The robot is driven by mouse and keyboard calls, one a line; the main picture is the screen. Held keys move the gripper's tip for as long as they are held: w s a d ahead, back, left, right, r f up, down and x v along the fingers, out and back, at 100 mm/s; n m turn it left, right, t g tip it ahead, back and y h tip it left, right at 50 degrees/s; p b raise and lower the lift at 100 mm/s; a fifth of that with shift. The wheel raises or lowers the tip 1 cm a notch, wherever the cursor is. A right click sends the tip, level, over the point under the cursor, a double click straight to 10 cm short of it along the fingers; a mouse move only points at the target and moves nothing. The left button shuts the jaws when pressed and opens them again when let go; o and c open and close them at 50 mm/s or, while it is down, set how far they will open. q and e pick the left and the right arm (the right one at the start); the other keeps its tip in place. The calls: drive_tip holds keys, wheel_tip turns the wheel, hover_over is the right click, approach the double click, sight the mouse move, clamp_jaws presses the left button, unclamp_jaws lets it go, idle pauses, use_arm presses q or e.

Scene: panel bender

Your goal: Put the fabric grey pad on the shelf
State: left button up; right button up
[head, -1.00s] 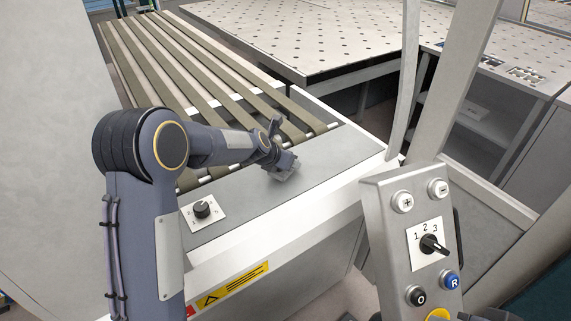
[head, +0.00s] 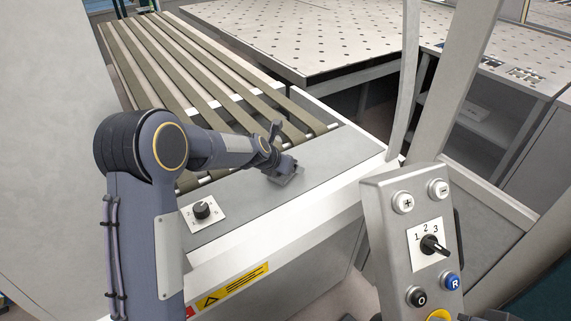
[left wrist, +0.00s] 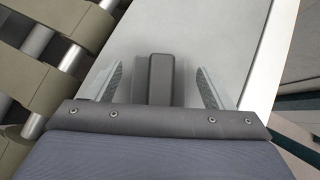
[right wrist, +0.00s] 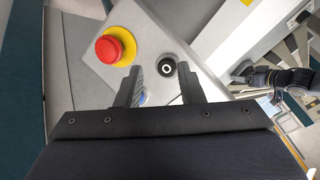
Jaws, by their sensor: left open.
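A small grey pad with a dark raised grip (left wrist: 160,80) is on the grey strip at the end of the slatted table; its fabric cannot be made out. My left gripper (head: 284,172) is low over the strip and mostly hides it in the head view. In the left wrist view, my left gripper's fingers (left wrist: 160,88) are open, one on each side of the pad, with gaps. My right gripper (right wrist: 163,85) is open and empty in front of the control panel. A shelf (head: 484,128) is under the perforated table at right.
The control panel (head: 398,240) stands at right front, with a red emergency button (right wrist: 115,46) in the right wrist view. A rotary knob (head: 202,210) is on the strip. Grey posts (head: 459,80) rise between the strip and the shelf.

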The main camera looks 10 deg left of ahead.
use_arm(q)
drive_tip(key=v, duration=1.2)
drive_tip(key=shift+p, duration=0.45)
